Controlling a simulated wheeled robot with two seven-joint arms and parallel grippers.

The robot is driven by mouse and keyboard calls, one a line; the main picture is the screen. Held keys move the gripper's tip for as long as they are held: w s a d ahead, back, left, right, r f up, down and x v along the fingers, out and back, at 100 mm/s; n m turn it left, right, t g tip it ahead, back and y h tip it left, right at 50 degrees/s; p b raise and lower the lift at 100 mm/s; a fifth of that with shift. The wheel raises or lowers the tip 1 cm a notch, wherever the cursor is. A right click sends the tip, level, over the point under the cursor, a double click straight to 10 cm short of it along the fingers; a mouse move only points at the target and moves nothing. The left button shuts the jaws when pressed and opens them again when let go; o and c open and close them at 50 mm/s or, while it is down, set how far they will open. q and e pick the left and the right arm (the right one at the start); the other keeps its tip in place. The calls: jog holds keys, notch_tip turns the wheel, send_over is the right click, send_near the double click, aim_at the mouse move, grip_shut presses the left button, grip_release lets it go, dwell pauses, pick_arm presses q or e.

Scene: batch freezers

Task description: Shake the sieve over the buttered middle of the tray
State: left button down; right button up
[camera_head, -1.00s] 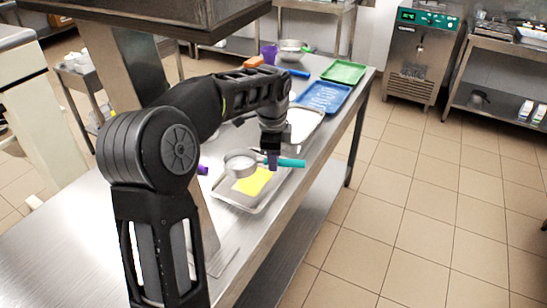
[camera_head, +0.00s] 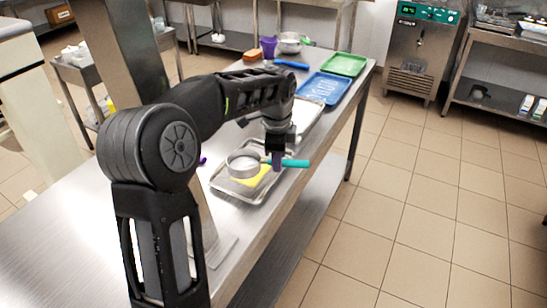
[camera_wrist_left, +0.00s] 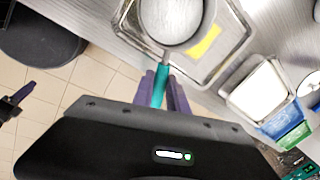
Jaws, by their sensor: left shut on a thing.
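My left gripper (camera_head: 276,163) is shut on the teal handle (camera_head: 295,163) of the sieve; its purple fingers (camera_wrist_left: 166,88) also grip it in the left wrist view. The sieve (camera_head: 243,166) has a round pale metal bowl, held roughly level above the metal tray (camera_head: 246,200). The yellow buttered patch (camera_head: 262,176) in the tray's middle is partly covered by the sieve; part of it shows beside the bowl in the wrist view (camera_wrist_left: 205,42). The bowl's contents cannot be made out. A dark gripper with purple tips, seemingly my right (camera_wrist_left: 15,103), shows at the wrist view's left edge, its opening unclear.
Behind my left gripper are a pale-filled tray (camera_head: 308,116), a blue tray (camera_head: 326,88) and a green tray (camera_head: 343,64). A metal bowl (camera_head: 290,43) and purple cup (camera_head: 268,47) stand at the far end.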

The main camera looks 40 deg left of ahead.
pick_arm(q)
jog(key=shift+d, duration=0.2)
jog(key=a+p, duration=0.1)
jog(key=a, duration=0.1)
jog(key=shift+s+a+r, duration=0.1)
jog(key=shift+a+r, duration=0.05)
jog(key=shift+a, duration=0.65)
jog(key=shift+d, duration=0.15)
jog(key=d, duration=0.3)
jog(key=shift+d, duration=0.2)
